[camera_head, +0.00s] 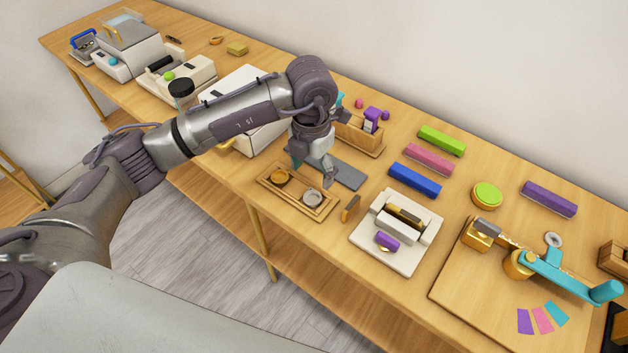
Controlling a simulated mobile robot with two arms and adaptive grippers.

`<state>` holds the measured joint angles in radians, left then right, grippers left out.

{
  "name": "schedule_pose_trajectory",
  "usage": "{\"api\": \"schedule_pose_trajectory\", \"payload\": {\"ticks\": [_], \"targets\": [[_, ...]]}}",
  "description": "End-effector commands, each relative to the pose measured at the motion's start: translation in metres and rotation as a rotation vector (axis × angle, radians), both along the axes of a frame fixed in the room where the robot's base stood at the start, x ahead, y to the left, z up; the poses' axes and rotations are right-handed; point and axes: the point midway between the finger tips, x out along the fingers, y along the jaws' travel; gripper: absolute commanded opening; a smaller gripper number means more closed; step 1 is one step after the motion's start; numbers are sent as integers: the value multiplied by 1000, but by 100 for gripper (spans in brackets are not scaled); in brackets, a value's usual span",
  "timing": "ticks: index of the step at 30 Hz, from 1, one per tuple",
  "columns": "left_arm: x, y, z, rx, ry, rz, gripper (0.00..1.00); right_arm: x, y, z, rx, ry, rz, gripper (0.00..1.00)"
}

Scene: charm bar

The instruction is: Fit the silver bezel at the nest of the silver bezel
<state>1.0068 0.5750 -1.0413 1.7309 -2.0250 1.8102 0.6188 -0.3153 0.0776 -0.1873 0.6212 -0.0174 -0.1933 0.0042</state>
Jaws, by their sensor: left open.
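A wooden tray (266,187) near the front edge of the table holds two round pieces side by side. The left one is a gold bezel (281,178); the right one is a round silver piece (312,198), which looks like the silver bezel in its nest. Whether it is fully seated is too small to tell. My left gripper (312,174) is open and empty, pointing down just above and behind the tray, apart from the silver piece. My right gripper is not in view.
A grey flat pad (344,174) lies behind the tray. A small brown upright piece (350,208) stands to its right, then a white press-like device (398,232). A board with a teal lever (560,274) and a silver ring (553,240) is at the right.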

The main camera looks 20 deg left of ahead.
Motion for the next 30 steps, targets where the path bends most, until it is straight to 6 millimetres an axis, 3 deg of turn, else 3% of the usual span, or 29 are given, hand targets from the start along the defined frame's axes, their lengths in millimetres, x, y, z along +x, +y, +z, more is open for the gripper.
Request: {"api": "schedule_pose_trajectory", "payload": {"ticks": [3, 9, 26, 30], "targets": [[1, 0, 22, 0, -2, 0, 73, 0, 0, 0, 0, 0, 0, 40], [1, 0, 39, 0, 0, 0, 73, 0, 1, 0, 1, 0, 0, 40], [0, -1, 40, -5, 2, -2, 73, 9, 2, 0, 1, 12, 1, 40], [-10, -29, 31, -119, 16, -42, 73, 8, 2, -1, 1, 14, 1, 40]]}}
